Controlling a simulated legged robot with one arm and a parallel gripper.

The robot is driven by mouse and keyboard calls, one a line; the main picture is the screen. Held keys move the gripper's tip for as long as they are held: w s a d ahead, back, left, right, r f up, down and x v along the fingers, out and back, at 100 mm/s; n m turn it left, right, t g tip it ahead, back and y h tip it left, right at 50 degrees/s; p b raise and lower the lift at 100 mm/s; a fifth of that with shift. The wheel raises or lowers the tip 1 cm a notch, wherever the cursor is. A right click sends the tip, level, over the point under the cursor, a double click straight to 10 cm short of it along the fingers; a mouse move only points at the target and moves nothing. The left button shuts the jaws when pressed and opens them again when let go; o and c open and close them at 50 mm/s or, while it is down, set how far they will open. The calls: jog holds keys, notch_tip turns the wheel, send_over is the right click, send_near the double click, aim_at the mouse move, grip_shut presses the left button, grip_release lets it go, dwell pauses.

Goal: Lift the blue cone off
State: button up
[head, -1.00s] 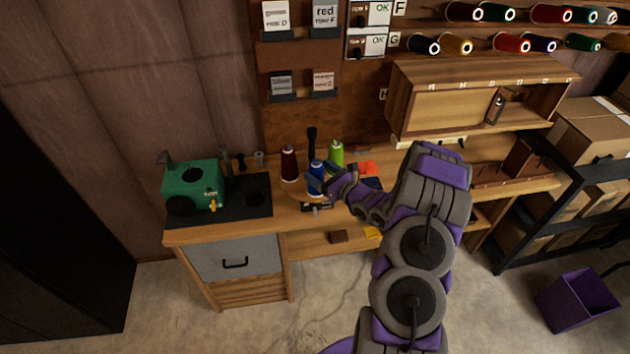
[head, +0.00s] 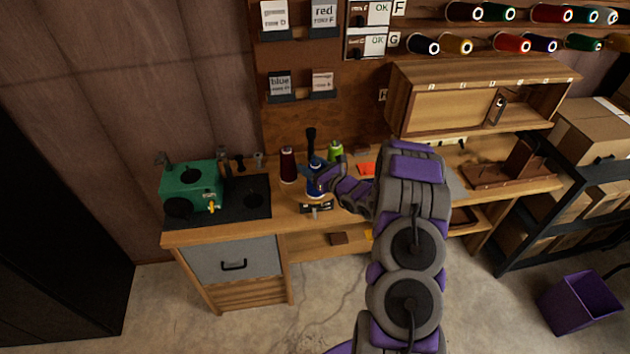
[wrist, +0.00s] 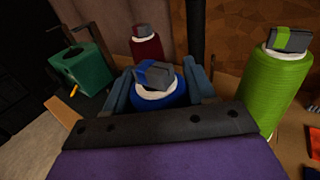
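The blue cone (head: 316,193) stands upright on the workbench, with a white top and a grey and blue tag on it. In the wrist view the blue cone (wrist: 160,97) sits between the two fingers of my gripper (wrist: 160,86). One finger is on each side, close against it; I cannot tell whether they press on it. In the head view my gripper (head: 318,178) is at the upper part of the cone and hides some of it. No lift off the bench is visible.
A dark red cone (head: 288,165) stands to the left and a green cone (head: 335,152) to the back right. A black post (head: 311,143) rises just behind. The green machine (head: 192,186) is at the bench's left end. An orange-red piece (head: 367,169) lies to the right.

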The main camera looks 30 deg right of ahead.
jog(key=shift+d, duration=0.15)
jog(key=shift+c, duration=1.4)
jog(key=c, duration=0.6)
jog(key=shift+r, duration=0.1)
notch_tip(320, 180, up, 18)
jog(key=p, duration=0.3)
jog(key=shift+c, duration=0.2)
